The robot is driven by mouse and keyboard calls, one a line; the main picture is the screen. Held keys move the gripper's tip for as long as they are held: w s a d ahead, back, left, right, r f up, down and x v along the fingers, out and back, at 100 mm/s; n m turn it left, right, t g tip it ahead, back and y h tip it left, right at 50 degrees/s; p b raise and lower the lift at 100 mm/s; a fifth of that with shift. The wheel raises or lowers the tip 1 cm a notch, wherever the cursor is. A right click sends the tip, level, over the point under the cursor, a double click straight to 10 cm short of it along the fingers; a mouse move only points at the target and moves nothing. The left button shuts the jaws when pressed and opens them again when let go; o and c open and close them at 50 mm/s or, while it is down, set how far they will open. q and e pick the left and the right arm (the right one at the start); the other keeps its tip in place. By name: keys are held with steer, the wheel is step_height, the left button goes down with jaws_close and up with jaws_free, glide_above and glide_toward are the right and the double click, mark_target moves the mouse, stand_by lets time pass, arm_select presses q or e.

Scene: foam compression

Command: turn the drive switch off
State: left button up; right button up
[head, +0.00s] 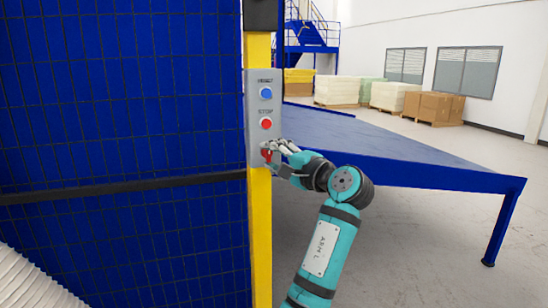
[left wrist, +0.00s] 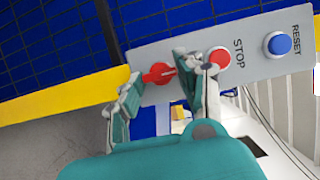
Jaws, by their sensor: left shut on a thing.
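The drive switch is a red rotary knob at the lower end of a grey control panel (head: 251,105). In the left wrist view the knob (left wrist: 158,74) shows between the two fingers, its grip lying roughly along the panel's length. In the head view the knob (head: 267,155) is partly covered by the fingers. My left gripper (head: 275,157) is at the panel, shut on the knob; its fingers also show in the left wrist view (left wrist: 162,80). Any label beside the knob is hidden. My right gripper is in neither view.
A red STOP button (head: 266,124) sits just above the knob, close to one finger, with a blue RESET button (head: 266,94) above it. The panel is on a yellow post (head: 260,240) beside a blue mesh fence (head: 120,100). A blue conveyor table (head: 400,150) extends behind my arm.

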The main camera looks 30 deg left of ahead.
arm_select(q)
steer(key=shift+f, duration=0.15)
steer(key=o, duration=1.2)
steer(key=shift+c, duration=0.2)
steer(key=v, duration=1.2)
